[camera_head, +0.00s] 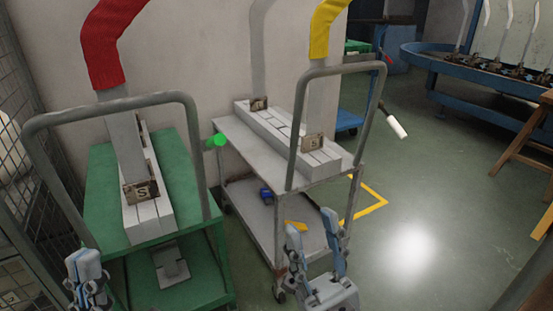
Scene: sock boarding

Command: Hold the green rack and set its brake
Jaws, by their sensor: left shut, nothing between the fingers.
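The green rack (98,188) is a two-level cart at the left, with a grey tube handle (108,103) arching over it. A white slotted block (140,212) on its top carries an upright board marked S with a red sock (107,40). I cannot make out a brake on it; its wheels are out of view. My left gripper (84,258) is shut and empty at the bottom left, in front of the green rack's near left corner. My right gripper (311,222) is open and empty, in front of the grey cart and right of the green rack.
A grey cart (240,133) with a yellow sock (324,25) stands close to the right of the green rack. A bright green knob (218,140) shows between them. A mesh fence (30,90) borders the left. Open floor (425,190) lies right, before a blue curved conveyor (425,62).

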